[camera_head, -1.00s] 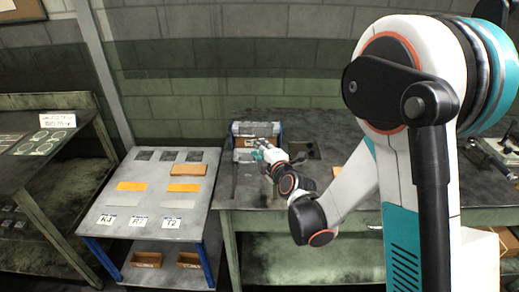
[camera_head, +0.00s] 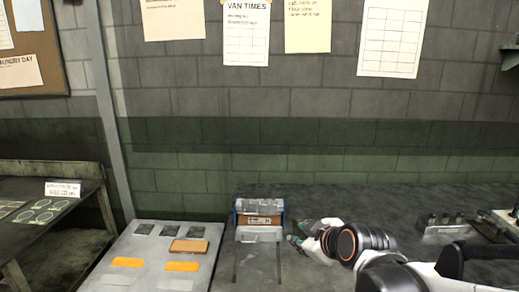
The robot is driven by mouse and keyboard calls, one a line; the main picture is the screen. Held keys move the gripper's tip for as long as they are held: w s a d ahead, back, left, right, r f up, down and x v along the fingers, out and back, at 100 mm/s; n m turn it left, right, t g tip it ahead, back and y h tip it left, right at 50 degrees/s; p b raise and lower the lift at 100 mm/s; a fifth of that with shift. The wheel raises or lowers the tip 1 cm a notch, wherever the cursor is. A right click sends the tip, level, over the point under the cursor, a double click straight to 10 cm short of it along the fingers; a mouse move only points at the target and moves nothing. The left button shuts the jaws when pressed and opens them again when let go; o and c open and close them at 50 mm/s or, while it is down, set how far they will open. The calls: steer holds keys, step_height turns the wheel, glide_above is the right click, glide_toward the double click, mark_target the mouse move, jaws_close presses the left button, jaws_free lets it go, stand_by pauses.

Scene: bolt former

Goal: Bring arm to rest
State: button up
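My arm comes in from the lower right, low over the dark workbench (camera_head: 445,205). My gripper (camera_head: 303,236) is at the arm's left end and points left. It is just right of a small blue-sided unit (camera_head: 238,213) that has a brown box (camera_head: 260,220) in it. The gripper is small and seen from behind, so I cannot tell whether its fingers are open or shut. I see nothing held in it. Whether it touches the bench is unclear.
A grey sloped table (camera_head: 145,250) with orange strips, dark squares and a brown block (camera_head: 188,246) stands left of the bench. A dark shelf (camera_head: 90,180) is at far left. Metal fixtures (camera_head: 445,225) sit on the bench at right. Papers hang on the wall behind.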

steer(key=s+d+m+g+h, duration=0.1)
steer(key=s+d+m, duration=0.3)
steer(key=s, duration=0.5)
steer(key=s+d+f+m+g+h, duration=0.1)
steer(key=s+d+m, duration=0.4)
steer(key=s, duration=0.5)
steer(key=shift+s+f+m+g+h, duration=0.15)
steer(key=shift+f+m+g+h, duration=0.1)
steer(key=shift+m+g+h, duration=0.45)
